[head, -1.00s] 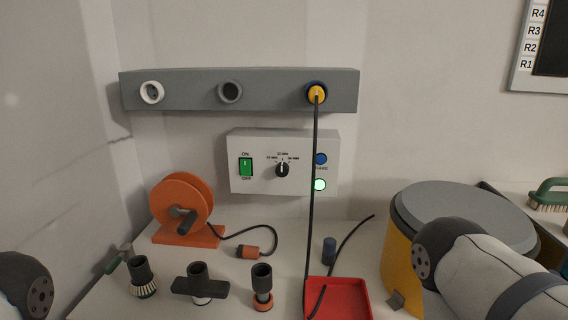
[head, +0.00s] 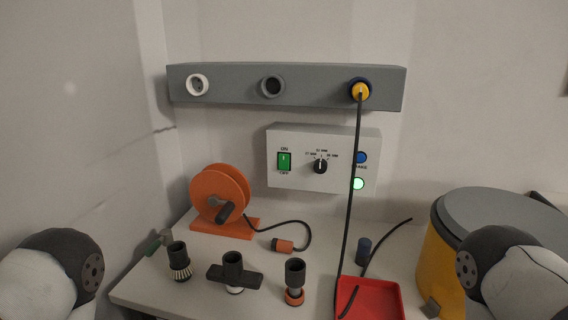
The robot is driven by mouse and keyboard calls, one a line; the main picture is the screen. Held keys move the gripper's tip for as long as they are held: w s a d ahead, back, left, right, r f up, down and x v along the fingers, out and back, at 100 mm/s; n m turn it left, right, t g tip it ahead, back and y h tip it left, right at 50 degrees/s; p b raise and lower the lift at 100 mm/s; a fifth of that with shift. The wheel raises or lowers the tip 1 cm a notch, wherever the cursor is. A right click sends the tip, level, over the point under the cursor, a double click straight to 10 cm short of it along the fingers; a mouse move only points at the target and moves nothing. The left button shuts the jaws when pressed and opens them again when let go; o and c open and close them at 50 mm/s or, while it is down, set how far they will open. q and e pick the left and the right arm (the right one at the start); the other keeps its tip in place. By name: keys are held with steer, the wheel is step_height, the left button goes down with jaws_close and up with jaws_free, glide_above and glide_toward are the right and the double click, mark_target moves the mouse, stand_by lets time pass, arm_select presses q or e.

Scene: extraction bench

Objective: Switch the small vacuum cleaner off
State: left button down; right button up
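A white control box (head: 286,180) on the back wall carries a green rocker switch (head: 284,161) marked ON above and OFF below. Beside the switch are a black rotary knob (head: 320,166), a blue button (head: 361,158) and a lit green lamp (head: 358,184). A yellow and grey drum-shaped vacuum cleaner (head: 436,262) stands at the right, partly behind my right arm. A yellow plug (head: 360,91) with a black cable sits in the right socket of the grey rail. My arms show at the lower left and lower right, but neither gripper is in view.
A grey socket rail (head: 230,87) runs above the box. An orange cable reel (head: 219,195), a brush nozzle (head: 179,261), a wide floor nozzle (head: 233,272), an orange-ringed nozzle (head: 295,281) and a red tray (head: 385,299) stand on the bench. The black cable hangs in front of the box's right end.

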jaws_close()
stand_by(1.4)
